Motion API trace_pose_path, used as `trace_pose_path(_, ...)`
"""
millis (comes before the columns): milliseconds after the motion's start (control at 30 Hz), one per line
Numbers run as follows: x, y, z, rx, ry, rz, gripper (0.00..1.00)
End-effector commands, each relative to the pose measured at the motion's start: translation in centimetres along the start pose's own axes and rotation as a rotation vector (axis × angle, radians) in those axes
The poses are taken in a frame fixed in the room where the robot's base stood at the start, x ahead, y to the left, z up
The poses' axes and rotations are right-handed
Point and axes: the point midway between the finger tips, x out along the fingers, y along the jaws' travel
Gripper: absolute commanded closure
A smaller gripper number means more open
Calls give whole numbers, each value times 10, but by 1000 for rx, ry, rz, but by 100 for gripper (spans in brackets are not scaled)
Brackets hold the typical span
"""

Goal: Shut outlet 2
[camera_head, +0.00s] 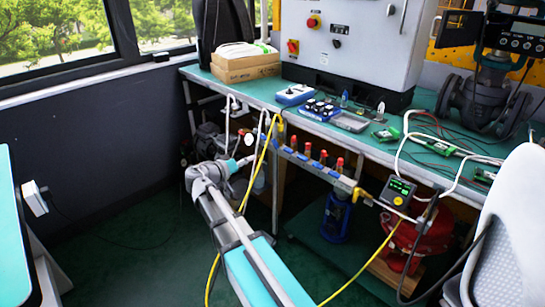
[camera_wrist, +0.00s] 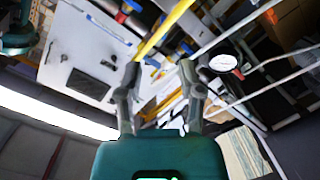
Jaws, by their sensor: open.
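A manifold (camera_head: 315,165) with several red-handled outlet valves (camera_head: 323,157) runs along the bench's front edge in the head view. The handles stand roughly upright in a row, with blue parts between them. Labels are too small to read, so I cannot tell which valve is outlet 2. My gripper (camera_wrist: 160,78) shows in the wrist view with its two fingers spread apart and nothing between them. A yellow hose (camera_wrist: 165,28) passes beyond the fingertips. In the head view my arm reaches up left of the manifold, and the gripper is not clearly visible there.
The yellow hose (camera_head: 258,165) hangs in front of the bench beside the manifold's left end. A round gauge (camera_wrist: 223,62) is right of the fingers. A handheld meter (camera_head: 397,192) hangs at the manifold's right end. A white chair (camera_head: 512,225) stands at right.

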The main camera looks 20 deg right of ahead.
Motion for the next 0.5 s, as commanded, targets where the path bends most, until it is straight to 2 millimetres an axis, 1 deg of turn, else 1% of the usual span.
trace_pose_path(33, 1, -10, 2, 9, 26, 16, 51)
trace_pose_path(133, 0, -14, -3, 26, 68, 41, 51)
trace_pose_path(300, -2, -16, -9, 39, 104, 61, 51)
trace_pose_path(500, -2, -14, -10, 40, 107, 63, 51)
